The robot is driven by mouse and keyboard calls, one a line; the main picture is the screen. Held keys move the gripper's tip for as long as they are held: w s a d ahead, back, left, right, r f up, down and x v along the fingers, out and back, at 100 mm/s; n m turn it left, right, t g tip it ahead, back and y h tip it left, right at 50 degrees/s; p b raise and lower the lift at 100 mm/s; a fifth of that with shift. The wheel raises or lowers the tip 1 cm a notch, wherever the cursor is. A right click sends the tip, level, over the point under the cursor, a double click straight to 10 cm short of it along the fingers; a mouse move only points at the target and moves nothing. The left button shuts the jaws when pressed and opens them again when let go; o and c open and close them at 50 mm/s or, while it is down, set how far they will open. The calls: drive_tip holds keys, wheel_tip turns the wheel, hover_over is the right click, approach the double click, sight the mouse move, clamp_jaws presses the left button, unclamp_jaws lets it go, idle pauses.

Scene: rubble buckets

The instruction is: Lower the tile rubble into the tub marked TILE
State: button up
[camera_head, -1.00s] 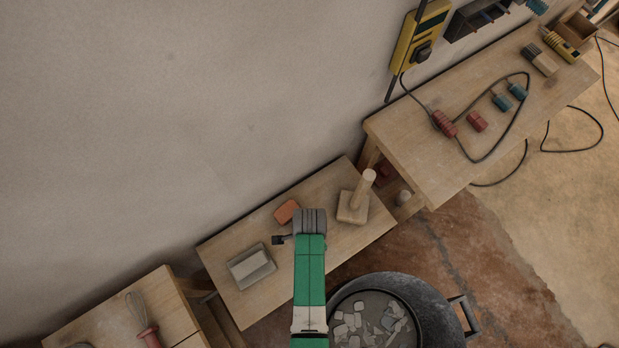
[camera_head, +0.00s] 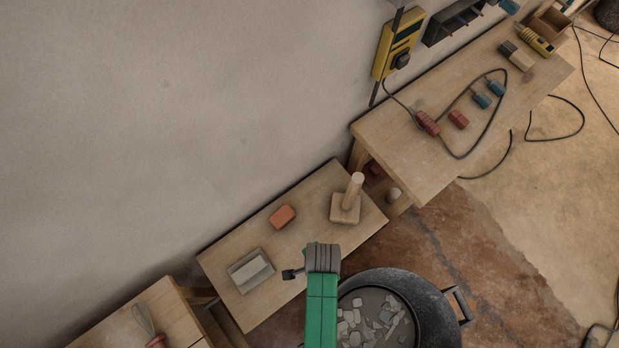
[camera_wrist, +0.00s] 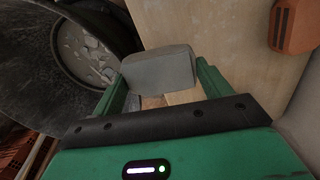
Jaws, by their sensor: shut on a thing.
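My gripper (camera_wrist: 160,84) has green fingers and is shut on a grey, block-like piece (camera_wrist: 158,68) in the wrist view. I cannot tell from its look whether it is tile. A dark round tub (camera_head: 438,310) stands on the floor at the lower middle of the head view, with pale broken pieces (camera_head: 372,318) inside. The tub also shows at the upper left of the wrist view (camera_wrist: 22,75), to the left of the held piece. No marking on it can be read.
A low wooden bench (camera_head: 310,215) beside the tub holds an orange block (camera_head: 282,217), a grey block-like item (camera_head: 251,270) and a wooden block with an upright handle (camera_head: 347,200). A higher bench (camera_head: 415,165) carries plugs and a cable. The tub's handle (camera_head: 459,305) sticks out right.

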drive_tip(key=s+d+r+p, duration=0.4)
drive_tip(key=s+d+p, duration=0.35)
drive_tip(key=s, duration=0.35)
drive_tip(key=s+d+f+b, duration=0.2)
drive_tip(key=s+d+f, duration=0.4)
drive_tip(key=s+d, duration=0.6)
drive_tip(key=shift+b, duration=0.3)
drive_tip(key=shift+d, duration=0.1)
wheel_tip(320, 180, down, 22)
drive_tip(key=b, duration=1.8)
drive_tip(key=shift+f, duration=0.2)
idle(0.9)
drive_tip(key=shift+f+b, duration=0.7)
drive_tip(key=shift+b, duration=0.1)
idle(0.7)
